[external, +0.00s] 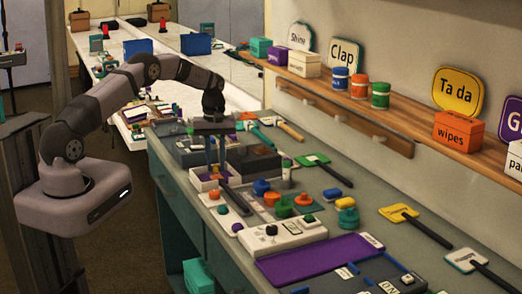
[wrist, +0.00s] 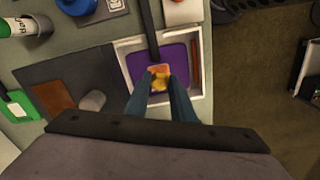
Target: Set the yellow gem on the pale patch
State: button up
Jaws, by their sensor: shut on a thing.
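My gripper (wrist: 160,86) is shut on the yellow gem (wrist: 160,80), whose top shows between the fingertips in the wrist view. The gem is above a purple paddle (wrist: 139,66) with a dark handle, lying in a white-walled tray (wrist: 208,60). A small orange-pink patch (wrist: 158,68) shows just beyond the gem on the paddle. I cannot tell whether this is the pale patch, or whether the gem touches it. In the external view my gripper (external: 215,172) reaches down into the tray (external: 196,184), and the gem is hidden there.
A dark grey board with a brown block (wrist: 53,97) and a grey rounded piece (wrist: 92,100) lies left of the tray. A white switch box (external: 285,237) and several coloured knobs stand nearer the camera. A shelf with boxes (external: 459,132) and signs runs along the wall.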

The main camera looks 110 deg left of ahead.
jog(key=shift+f+b, duration=0.4)
jog(key=shift+f, duration=0.6)
dwell(1.8)
jog(key=o, duration=1.2)
jog(key=shift+r, duration=0.15)
jog(key=shift+r+p, duration=2.7)
jog(key=shift+r, duration=1.2)
jog(key=shift+w, duration=0.1)
